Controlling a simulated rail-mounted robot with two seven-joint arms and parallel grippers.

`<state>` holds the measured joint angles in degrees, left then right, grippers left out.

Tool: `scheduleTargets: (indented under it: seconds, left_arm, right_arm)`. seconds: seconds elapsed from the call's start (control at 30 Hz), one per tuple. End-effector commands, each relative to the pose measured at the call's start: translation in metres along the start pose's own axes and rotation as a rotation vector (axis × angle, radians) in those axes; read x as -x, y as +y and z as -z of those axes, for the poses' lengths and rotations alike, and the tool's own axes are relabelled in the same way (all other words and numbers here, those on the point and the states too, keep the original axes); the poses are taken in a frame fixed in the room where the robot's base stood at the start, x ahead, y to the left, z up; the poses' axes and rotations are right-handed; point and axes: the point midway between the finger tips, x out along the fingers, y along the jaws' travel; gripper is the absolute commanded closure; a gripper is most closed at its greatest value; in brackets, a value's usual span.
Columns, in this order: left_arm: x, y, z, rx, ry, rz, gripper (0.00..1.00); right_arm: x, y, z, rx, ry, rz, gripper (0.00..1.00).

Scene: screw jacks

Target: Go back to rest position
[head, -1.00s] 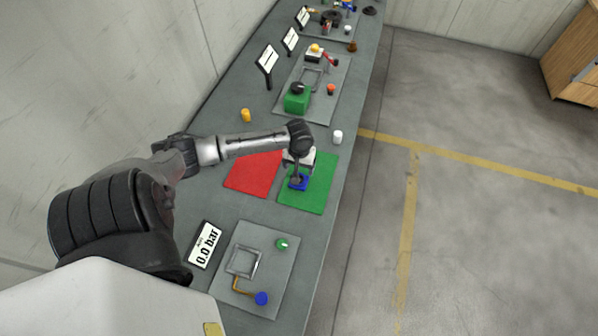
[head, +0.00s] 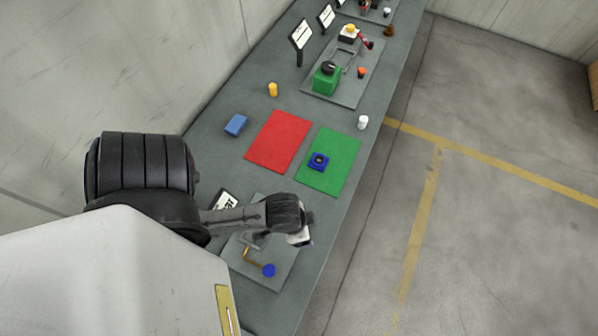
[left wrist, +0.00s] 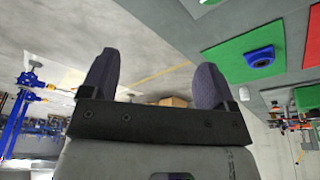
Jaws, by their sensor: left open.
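My left gripper (head: 300,238) hangs above the near grey panel in the head view, away from the mats. In the left wrist view its two dark fingers (left wrist: 154,85) stand wide apart with nothing between them. A blue piece with a dark round centre (head: 319,161) sits on the green mat (head: 341,180); it also shows in the left wrist view (left wrist: 262,56), apart from the fingers. My right gripper is not in view.
A red mat (head: 278,140) lies beside the green one. A blue block (head: 236,125), a yellow cylinder (head: 273,90) and a white cylinder (head: 363,122) stand around them. My arm partly covers the near panel (head: 285,270) and a display (head: 222,200). A wall runs along the left.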

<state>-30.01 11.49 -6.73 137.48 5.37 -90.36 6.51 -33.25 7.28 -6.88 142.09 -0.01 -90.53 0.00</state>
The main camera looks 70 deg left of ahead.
Motion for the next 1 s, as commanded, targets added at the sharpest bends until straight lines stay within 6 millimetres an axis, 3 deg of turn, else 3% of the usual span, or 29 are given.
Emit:
scheduleTargets:
  seconds: [0.2,0.63,0.77,1.0]
  left_arm:
    - [0.022,0.012,-0.007,-0.052,0.035,0.025,0.19]
    - [0.028,0.012,-0.006,-0.057,0.036,0.027,0.19]
    - [0.043,0.012,-0.001,-0.057,0.036,0.027,0.19]
    - [0.096,0.013,0.013,-0.056,0.036,0.027,0.19]
  right_arm:
    - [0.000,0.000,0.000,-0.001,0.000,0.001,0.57]
    - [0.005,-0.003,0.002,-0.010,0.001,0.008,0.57]
    - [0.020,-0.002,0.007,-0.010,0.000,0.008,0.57]
    - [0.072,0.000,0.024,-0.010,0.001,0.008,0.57]
